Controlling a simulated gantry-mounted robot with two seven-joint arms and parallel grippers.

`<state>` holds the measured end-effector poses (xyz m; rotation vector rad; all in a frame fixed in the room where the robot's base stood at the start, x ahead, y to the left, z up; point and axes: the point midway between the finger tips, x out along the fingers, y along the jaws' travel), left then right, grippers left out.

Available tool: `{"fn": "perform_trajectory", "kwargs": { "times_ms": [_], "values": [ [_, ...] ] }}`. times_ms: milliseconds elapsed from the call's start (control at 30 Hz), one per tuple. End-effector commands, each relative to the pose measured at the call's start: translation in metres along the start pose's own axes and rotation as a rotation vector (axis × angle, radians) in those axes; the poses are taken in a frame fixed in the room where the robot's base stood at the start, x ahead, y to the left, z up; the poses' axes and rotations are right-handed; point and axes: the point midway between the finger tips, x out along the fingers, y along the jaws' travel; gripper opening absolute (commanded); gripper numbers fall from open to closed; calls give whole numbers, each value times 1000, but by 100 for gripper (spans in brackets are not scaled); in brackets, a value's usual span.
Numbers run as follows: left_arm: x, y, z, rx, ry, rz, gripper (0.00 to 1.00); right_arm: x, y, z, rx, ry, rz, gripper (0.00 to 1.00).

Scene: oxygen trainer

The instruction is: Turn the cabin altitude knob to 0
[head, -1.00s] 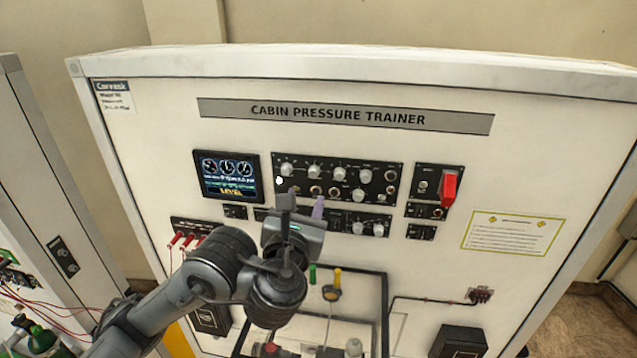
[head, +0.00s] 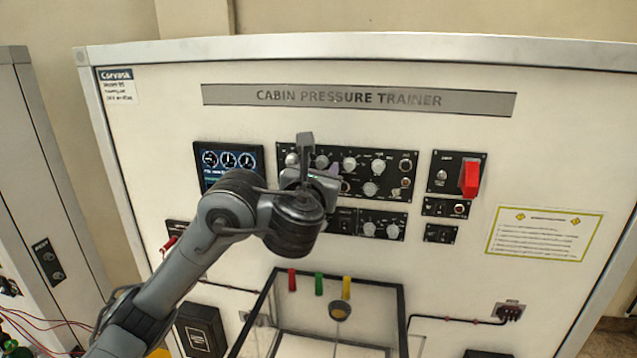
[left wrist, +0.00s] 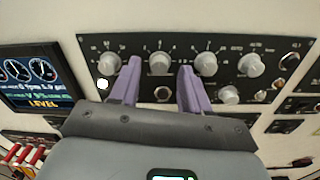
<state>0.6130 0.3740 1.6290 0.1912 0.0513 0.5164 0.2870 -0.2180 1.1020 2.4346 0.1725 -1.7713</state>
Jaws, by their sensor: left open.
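The black control panel (head: 405,170) carries several round grey knobs; their labels are too small to read, so I cannot tell which is the cabin altitude knob. In the left wrist view, my left gripper (left wrist: 159,65) is open, with two purple fingers pointing at the panel. A grey knob (left wrist: 160,62) shows between the fingertips; I cannot tell whether they touch it. Another knob (left wrist: 109,63) is left of the left finger, and one (left wrist: 251,65) is to the right. In the head view, my left gripper (head: 312,172) covers the panel's lower left part. My right gripper is out of view.
A gauge display (head: 228,160) is left of the panel. A red switch guard (head: 470,178) is to the right, and a smaller panel (head: 368,224) with knobs lies below. Red, green and yellow handles (head: 319,283) sit lower on the white trainer board (head: 560,130).

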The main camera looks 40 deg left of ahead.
Motion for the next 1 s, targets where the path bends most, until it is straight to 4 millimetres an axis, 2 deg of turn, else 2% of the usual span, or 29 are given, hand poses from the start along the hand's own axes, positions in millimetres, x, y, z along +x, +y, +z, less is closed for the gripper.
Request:
{"fn": "perform_trajectory", "kwargs": {
  "times_ms": [100,467,800,1000],
  "values": [
    [2,1,0,0,-1,2,47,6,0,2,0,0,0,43],
    [4,1,1,0,0,1,47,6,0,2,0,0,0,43],
    [4,1,0,0,0,1,0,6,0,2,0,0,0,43],
    [3,1,0,-5,0,1,0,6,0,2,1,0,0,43]
  ]
}}
